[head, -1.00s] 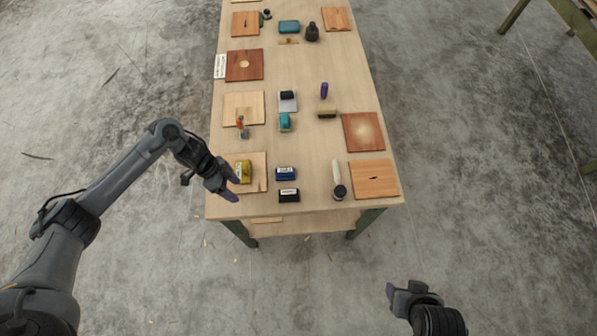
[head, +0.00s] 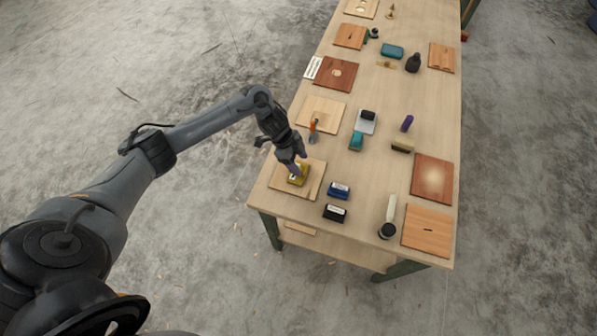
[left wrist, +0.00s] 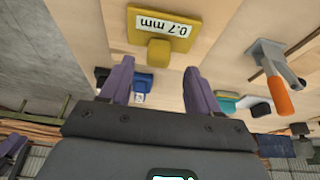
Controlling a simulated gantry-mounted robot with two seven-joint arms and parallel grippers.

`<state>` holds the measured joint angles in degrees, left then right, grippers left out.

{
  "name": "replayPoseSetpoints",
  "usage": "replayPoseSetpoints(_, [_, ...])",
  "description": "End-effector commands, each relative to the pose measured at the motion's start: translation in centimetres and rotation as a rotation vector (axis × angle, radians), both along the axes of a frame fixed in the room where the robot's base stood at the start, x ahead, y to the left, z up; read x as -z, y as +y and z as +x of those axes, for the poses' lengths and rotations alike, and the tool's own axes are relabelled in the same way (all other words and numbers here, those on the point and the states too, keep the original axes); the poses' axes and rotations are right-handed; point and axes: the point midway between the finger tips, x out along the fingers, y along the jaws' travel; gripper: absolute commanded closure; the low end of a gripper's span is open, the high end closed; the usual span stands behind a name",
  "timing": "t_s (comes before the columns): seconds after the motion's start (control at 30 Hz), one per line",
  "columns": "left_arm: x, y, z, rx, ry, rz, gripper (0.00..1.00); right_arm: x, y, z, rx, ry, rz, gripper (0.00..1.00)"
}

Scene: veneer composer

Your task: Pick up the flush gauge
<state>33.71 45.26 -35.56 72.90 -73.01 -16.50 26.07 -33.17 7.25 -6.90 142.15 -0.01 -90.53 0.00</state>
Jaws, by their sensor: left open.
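The flush gauge looks to be the yellow block (head: 298,175) on a light wooden panel (head: 312,190) at the table's near left corner. In the left wrist view the yellow block (left wrist: 190,14) has a white label reading "0.7 mm" and a yellow knob (left wrist: 158,51). My left gripper (head: 297,160) is just above the yellow block in the head view and partly covers it. In the left wrist view its two purple fingers (left wrist: 158,78) are spread, with the knob ahead of the gap between them. Nothing is between the fingers. My right gripper is out of view.
An orange-handled tool (head: 313,130) stands behind the block; it also shows in the left wrist view (left wrist: 278,88). A blue block (head: 339,190) and a black block (head: 335,213) lie to the right. A brush-like item (head: 388,225) is farther right. Some bare tabletop lies between them.

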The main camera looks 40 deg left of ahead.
Motion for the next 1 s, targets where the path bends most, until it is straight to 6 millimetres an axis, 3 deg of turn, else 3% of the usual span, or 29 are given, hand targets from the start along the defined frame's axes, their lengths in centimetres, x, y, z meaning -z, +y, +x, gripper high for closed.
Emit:
replayPoseSetpoints(0.3, [3.5,-1.5,0.4,-0.001,0.001,-0.001,0.38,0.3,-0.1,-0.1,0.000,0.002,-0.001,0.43])
replayPoseSetpoints(0.63, [3.9,-1.7,0.5,0.000,0.000,0.001,0.40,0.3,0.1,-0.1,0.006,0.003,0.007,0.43])
replayPoseSetpoints(1.0, [3.8,-1.7,0.5,0.000,0.000,0.000,0.96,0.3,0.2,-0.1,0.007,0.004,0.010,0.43])
